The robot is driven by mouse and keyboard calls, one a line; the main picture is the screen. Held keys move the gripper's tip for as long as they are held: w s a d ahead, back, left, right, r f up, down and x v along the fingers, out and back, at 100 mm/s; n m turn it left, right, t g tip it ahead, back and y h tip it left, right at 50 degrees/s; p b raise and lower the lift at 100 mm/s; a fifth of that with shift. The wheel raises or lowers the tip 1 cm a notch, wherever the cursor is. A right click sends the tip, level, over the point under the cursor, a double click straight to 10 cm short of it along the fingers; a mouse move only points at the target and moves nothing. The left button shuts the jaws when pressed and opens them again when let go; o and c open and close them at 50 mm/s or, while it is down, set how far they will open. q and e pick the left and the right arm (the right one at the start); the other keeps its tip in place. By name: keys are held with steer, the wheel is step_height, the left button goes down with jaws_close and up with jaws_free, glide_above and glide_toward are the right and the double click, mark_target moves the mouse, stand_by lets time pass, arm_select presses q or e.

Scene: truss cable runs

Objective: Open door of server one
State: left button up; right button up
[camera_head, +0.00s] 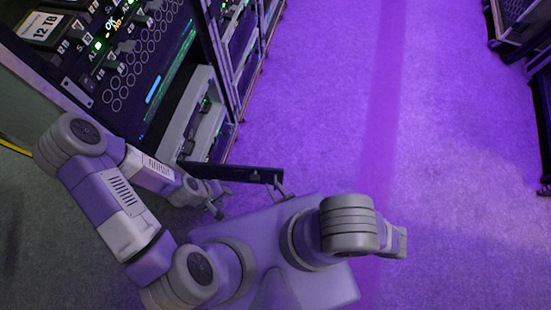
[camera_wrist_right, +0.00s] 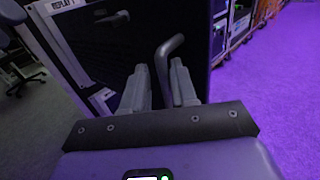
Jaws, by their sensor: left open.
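In the head view a thin dark door-like panel (camera_head: 235,172) juts out to the right at the near end of the server rack (camera_head: 140,60). My left gripper (camera_head: 221,202) is open and empty, just below the panel and left of the handle. Contact with the handle cannot be told.
A lit purple aisle floor (camera_head: 320,110) is clear to the right of the rack. More dark equipment (camera_head: 520,25) stands at the right edge. The right wrist view shows an office chair (camera_wrist_right: 15,68) at the left and a row of cases (camera_wrist_right: 240,20) at the upper right.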

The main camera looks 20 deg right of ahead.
steer(key=shift+w, duration=0.1)
steer(key=shift+d, duration=0.1)
steer(key=shift+s+d, duration=0.1)
steer(key=shift+s, duration=0.25)
steer(key=v, duration=0.7)
stand_by(0.4)
